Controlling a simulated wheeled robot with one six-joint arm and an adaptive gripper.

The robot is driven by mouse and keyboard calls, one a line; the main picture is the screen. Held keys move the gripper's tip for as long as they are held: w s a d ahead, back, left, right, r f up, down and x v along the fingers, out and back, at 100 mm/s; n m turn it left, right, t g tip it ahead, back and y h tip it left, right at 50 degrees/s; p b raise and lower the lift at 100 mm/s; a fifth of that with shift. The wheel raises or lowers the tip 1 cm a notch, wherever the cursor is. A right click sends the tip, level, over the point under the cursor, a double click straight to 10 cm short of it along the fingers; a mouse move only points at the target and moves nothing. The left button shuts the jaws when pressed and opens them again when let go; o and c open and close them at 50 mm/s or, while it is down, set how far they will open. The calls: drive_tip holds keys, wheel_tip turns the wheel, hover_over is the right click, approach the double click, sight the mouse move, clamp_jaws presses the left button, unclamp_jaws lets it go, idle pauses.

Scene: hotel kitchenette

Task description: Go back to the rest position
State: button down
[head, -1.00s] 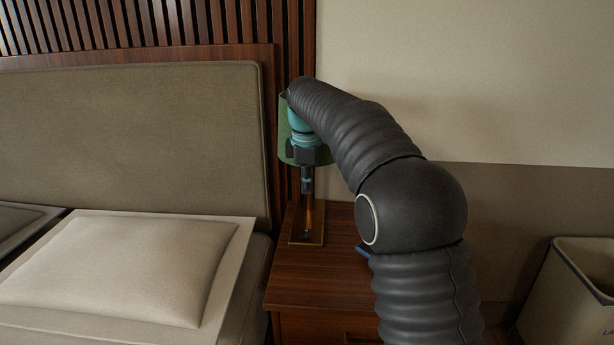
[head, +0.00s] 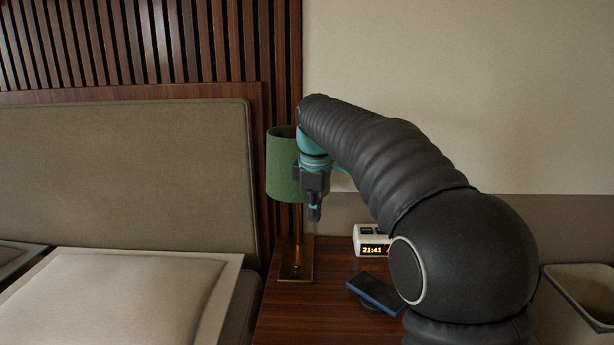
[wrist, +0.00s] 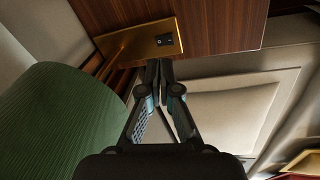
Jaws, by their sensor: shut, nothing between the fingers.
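My gripper (head: 315,214) is shut and empty, pointing down in front of the green lamp in the head view. In the wrist view its fingertips (wrist: 158,70) are together, near the lamp's brass base in the picture. The lamp has a green shade (head: 284,170) and a brass base (head: 295,272) on the wooden nightstand (head: 300,318). The shade (wrist: 60,125) fills the left of the wrist view. A black switch (wrist: 164,40) shows on the brass base there. I cannot tell whether the gripper touches the shade.
A white clock (head: 371,239) reading 21:41 and a dark blue phone-like slab (head: 376,291), tilted on a dark support, are on the nightstand. The bed's pillow (head: 130,300) is at left, the headboard (head: 120,180) behind it. A bin (head: 585,290) stands at right.

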drive_tip(key=s+d+m+t, duration=0.1)
drive_tip(key=s+d+m, duration=0.35)
drive_tip(key=s, duration=0.35)
drive_tip(key=s+d+m+t, duration=0.1)
drive_tip(key=s+d+m, duration=0.2)
drive_tip(key=s+d, duration=0.35)
drive_tip(key=s+d+f+m, duration=0.1)
drive_tip(key=s+f+m, duration=0.2)
drive_tip(key=s, duration=0.6)
drive_tip(key=s+d+f+m+t, duration=0.1)
drive_tip(key=s+d+f+m, duration=0.1)
drive_tip(key=s+f+m, duration=0.2)
drive_tip(key=s+f, duration=0.3)
drive_tip(key=s, duration=0.2)
drive_tip(key=shift+s+d+t, duration=0.25)
drive_tip(key=shift+s+t, duration=0.05)
drive_tip(key=shift+s, duration=0.1)
